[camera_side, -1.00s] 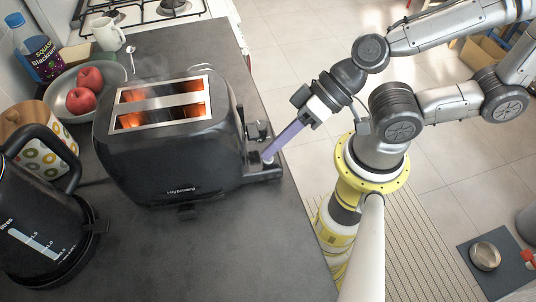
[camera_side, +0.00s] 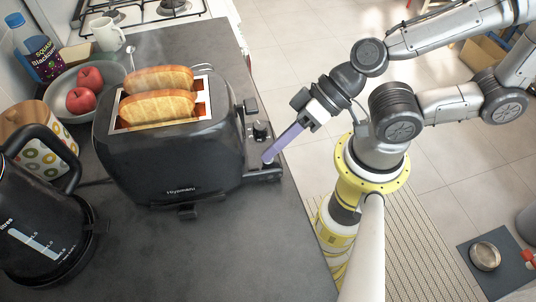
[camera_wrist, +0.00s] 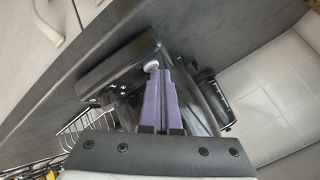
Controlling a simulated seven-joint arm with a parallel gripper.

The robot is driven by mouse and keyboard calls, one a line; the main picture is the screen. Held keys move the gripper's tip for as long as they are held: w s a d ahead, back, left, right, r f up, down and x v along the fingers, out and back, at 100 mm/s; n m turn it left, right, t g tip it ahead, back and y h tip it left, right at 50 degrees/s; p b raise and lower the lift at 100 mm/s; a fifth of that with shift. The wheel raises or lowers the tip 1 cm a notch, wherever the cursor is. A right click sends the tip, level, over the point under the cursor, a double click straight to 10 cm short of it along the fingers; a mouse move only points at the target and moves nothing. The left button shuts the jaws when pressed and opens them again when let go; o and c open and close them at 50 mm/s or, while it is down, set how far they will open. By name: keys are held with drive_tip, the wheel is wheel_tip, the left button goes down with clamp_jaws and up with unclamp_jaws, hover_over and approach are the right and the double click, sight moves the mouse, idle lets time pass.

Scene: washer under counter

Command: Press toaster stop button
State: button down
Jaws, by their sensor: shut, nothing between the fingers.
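The black toaster (camera_side: 175,150) stands on the counter with two slices of toast (camera_side: 158,95) sticking up out of its slots. Its right end carries a control panel with a dark knob (camera_side: 261,130) and a lever higher up. My gripper (camera_side: 267,158) is shut and empty, its purple fingers slanting down to the low front part of the panel. In the wrist view the fingertips (camera_wrist: 160,72) are at a small pale round button (camera_wrist: 151,66) on the toaster's dark panel. The fingertips partly cover that spot, and contact is hard to tell.
A black kettle (camera_side: 40,225) stands at the left front. A bowl (camera_side: 58,110) with red apples, a patterned pot (camera_side: 45,148), a white mug (camera_side: 107,34) and a bottle (camera_side: 36,48) stand behind it. The counter's right edge runs close beside the toaster. The front counter is clear.

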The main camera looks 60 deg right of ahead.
sight(275, 158)
drive_tip(key=shift+r, duration=0.75)
drive_tip(key=shift+r, duration=2.5)
drive_tip(key=d+r+h, duration=0.2)
drive_tip(key=d+h, duration=0.1)
drive_tip(key=d, duration=0.5)
drive_tip(key=d+r+m+h, duration=0.1)
drive_tip(key=d+r+h, duration=0.1)
drive_tip(key=d+h, duration=0.2)
drive_tip(key=d, duration=0.3)
drive_tip(key=shift+s+d+r, duration=0.15)
drive_tip(key=shift+s+d, duration=0.2)
drive_tip(key=shift+s, duration=0.05)
